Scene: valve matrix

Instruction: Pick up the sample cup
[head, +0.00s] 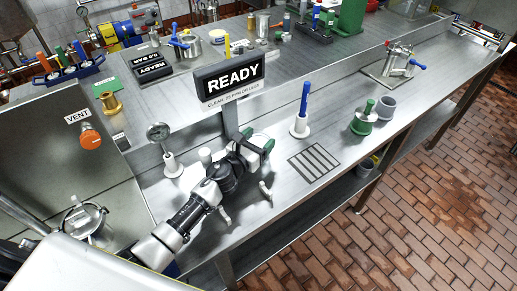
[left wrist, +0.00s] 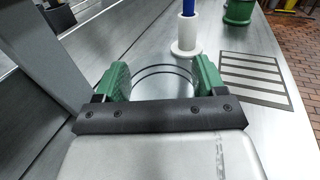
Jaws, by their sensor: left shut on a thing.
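The sample cup appears as a clear, round-rimmed vessel (left wrist: 163,84) between the green finger pads of my left gripper (left wrist: 161,78) in the left wrist view. The pads press on its two sides. In the head view the left gripper (head: 257,142) is at the steel counter, just right of the READY sign's post. There the cup is mostly hidden by the fingers. I cannot tell whether its base touches the counter. My right gripper is in neither view.
The READY sign (head: 229,79) stands close behind the gripper. A blue-handled tool in a white holder (head: 299,127), a slotted grate (head: 314,162), a green container (head: 362,124) and a grey cup (head: 386,107) are to the right. A gauge (head: 158,132) stands left.

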